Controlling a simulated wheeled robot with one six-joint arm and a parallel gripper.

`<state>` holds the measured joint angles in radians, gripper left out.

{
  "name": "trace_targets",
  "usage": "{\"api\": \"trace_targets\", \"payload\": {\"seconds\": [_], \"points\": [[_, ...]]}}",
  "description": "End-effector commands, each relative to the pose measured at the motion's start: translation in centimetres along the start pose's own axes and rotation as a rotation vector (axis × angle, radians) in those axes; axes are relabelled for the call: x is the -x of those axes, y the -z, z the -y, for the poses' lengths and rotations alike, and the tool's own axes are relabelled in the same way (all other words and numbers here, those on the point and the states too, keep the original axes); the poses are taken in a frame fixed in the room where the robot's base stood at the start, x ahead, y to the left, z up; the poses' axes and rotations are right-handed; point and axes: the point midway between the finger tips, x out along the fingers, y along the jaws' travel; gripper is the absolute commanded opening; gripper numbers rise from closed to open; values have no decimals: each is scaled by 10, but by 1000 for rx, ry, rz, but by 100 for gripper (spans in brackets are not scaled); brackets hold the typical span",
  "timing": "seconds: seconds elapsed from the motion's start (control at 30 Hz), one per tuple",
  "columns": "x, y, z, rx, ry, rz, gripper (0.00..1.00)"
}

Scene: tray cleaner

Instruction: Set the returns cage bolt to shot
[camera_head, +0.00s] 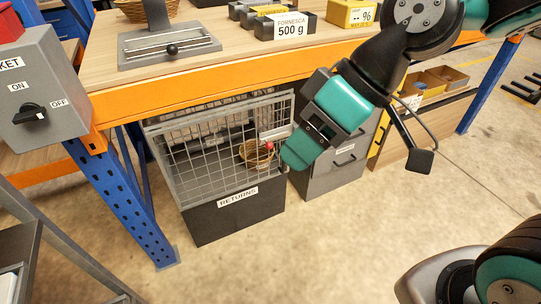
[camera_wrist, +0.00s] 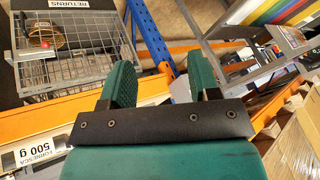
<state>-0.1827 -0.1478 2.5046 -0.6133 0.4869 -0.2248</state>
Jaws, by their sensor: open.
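The returns cage (camera_head: 238,203) is a grey wire-mesh box with a dark front panel marked RETURNS. It stands on the floor under the bench, and also shows in the wrist view (camera_wrist: 95,62). Its bolt (camera_head: 269,146) shows as a small red knob by a pale grey plate at the cage's upper right; the red knob also shows in the wrist view (camera_wrist: 54,43). I cannot tell the bolt's position. My gripper (camera_head: 297,152) appears just right of the knob in the head view. In the wrist view my gripper (camera_wrist: 161,82) has its two green fingers apart, with nothing between them.
A wicker basket (camera_head: 256,153) is inside the cage. A grey drawer cabinet (camera_head: 330,172) stands right of it. The orange bench edge (camera_head: 190,89) runs above, with a blue leg (camera_head: 125,200) at left. The floor in front is clear.

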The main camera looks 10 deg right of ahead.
Motion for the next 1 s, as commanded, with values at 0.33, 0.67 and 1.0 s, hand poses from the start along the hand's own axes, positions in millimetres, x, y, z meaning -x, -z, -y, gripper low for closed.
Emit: {"api": "trace_targets", "payload": {"seconds": [0.33, 0.67, 1.0], "points": [[-150, 22, -114, 226, 22, -435, 56], [-243, 16, -252, 302, -205, -838, 56], [-301, -35, -392, 241, -579, -1059, 56]]}}
